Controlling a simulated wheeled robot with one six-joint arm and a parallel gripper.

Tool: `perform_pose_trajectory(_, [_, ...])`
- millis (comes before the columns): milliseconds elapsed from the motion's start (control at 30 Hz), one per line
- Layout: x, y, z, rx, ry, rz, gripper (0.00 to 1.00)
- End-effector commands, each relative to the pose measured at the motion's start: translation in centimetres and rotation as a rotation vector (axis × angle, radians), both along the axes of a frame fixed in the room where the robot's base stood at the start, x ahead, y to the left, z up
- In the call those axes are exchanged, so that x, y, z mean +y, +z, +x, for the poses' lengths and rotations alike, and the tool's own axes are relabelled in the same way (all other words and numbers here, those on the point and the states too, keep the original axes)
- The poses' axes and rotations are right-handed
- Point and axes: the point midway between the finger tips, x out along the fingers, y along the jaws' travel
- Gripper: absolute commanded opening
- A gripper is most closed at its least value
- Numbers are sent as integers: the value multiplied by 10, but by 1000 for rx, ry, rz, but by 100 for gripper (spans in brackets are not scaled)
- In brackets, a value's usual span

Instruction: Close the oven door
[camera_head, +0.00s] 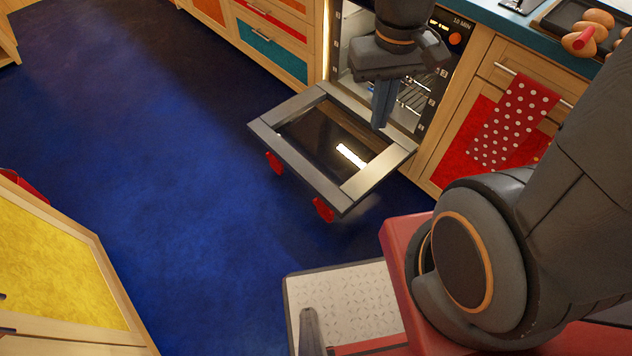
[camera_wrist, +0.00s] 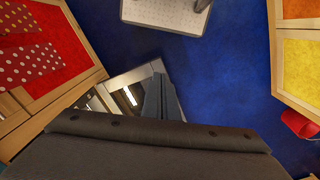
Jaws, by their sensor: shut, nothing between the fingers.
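The oven door (camera_head: 265,131) is folded down open, lying about level low above the blue floor, with a grey frame, a dark glass pane and red handle mounts at its outer edge. The oven (camera_head: 437,72) behind it shows its lit inside and racks. My gripper (camera_head: 382,118) is shut and empty, pointing down in front of the oven opening, over the door in the picture. I cannot tell whether it touches the door. In the wrist view the shut fingers (camera_wrist: 168,105) show in front of the door (camera_wrist: 128,78), and my wrist hides much of it.
Wooden cabinets with coloured panels flank the oven. A red dotted towel (camera_head: 513,122) hangs at the right. Food and a dark tray (camera_head: 560,22) are on the counter. A yellow-panelled cabinet (camera_head: 55,265) stands at the lower left. The blue floor left of the door is clear.

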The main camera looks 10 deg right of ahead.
Motion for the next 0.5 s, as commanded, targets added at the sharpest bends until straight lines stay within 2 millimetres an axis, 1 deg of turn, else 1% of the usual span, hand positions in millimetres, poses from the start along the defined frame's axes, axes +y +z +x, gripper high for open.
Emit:
perform_pose_trajectory(33, [5,-17,4,23,41,-10,0])
perform_pose_trajectory(67, [8,-26,7,37,69,-19,0])
perform_pose_trajectory(167, [18,-61,18,96,185,-57,0])
perform_pose_trajectory(200, [22,-77,22,124,239,-76,0])
perform_pose_trajectory(267, [28,-101,30,165,318,-107,0])
perform_pose_trajectory(300, [32,-117,35,191,371,-128,0])
perform_pose_trajectory(367, [38,-139,42,230,448,-162,0])
perform_pose_trajectory(500, [52,-194,60,314,630,-248,0])
